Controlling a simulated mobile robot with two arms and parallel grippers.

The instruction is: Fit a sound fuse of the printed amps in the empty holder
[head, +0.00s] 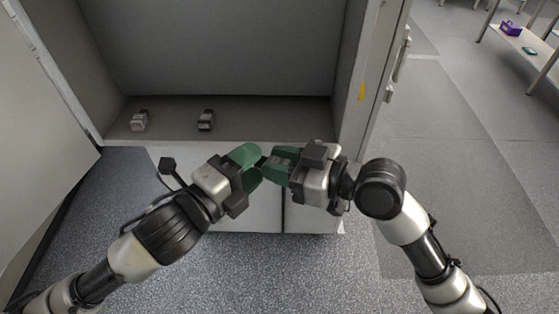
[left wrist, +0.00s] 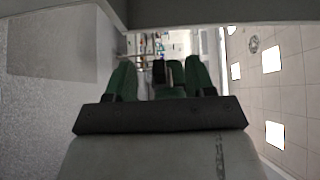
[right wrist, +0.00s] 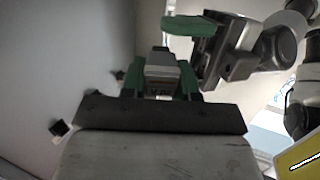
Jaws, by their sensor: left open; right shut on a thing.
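My right gripper (head: 272,166) is shut on a small grey block (right wrist: 162,68) with a darker lower part and small print too small to read. I cannot tell whether it is a fuse or a fuse carrier. My left gripper (head: 254,163) is open, its green fingers facing the right gripper's fingertips, very close. In the left wrist view a dark piece (left wrist: 159,72) shows between the left fingers; contact cannot be told. Two small grey-and-black units (head: 139,121) (head: 206,120) sit apart on the cabinet floor; whether either is the empty holder cannot be told.
The open cabinet (head: 220,215) stands ahead, its right side wall near my right arm and an open door panel (head: 35,150) at left. A bench with a purple box (head: 510,28) stands far right.

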